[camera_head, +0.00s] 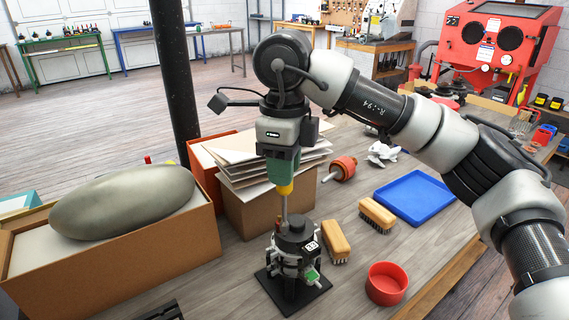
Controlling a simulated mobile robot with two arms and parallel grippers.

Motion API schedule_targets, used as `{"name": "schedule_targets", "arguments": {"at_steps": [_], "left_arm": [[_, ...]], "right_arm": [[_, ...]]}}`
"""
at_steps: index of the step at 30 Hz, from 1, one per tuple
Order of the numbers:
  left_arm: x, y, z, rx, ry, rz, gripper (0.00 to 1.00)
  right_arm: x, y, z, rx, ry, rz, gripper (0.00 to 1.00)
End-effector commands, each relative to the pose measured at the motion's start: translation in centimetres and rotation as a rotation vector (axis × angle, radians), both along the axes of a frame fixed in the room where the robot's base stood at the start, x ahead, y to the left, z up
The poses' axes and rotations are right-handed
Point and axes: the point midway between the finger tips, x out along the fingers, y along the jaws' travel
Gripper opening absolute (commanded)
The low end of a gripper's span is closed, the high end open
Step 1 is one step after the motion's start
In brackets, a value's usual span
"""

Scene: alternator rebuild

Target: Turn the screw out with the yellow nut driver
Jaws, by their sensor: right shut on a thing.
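My right gripper (281,176) points straight down over the bench and is shut on the yellow nut driver (286,189). The driver stands upright, with its yellow handle just below the jaws. Its grey shaft (284,208) runs down to the back left of the top of the alternator assembly (294,250). The assembly stands upright on a black base plate (318,285). The screw is too small or hidden to make out, so I cannot tell whether the driver tip is on it. My left gripper is not in view.
A cardboard box (160,251) with a large grey oval object stands left. Stacked sheets (248,160) top another box behind the driver. Two brushes (335,240), a red bowl (386,282), a blue tray (415,198) and a red-and-copper rotor (344,168) lie right.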

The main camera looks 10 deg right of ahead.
Motion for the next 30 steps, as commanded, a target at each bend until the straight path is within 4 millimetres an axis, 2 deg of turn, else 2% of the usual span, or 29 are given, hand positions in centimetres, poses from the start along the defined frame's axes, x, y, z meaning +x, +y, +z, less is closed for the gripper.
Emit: {"name": "schedule_targets", "arguments": {"at_steps": [25, 30], "left_arm": [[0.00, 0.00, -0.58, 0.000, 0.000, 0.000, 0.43], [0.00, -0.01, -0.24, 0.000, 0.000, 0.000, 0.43]], "right_arm": [[-0.01, -0.02, -0.84, 0.001, -0.001, 0.002, 0.07], [-0.01, -0.02, -0.74, 0.000, 0.000, 0.117, 0.07]]}}
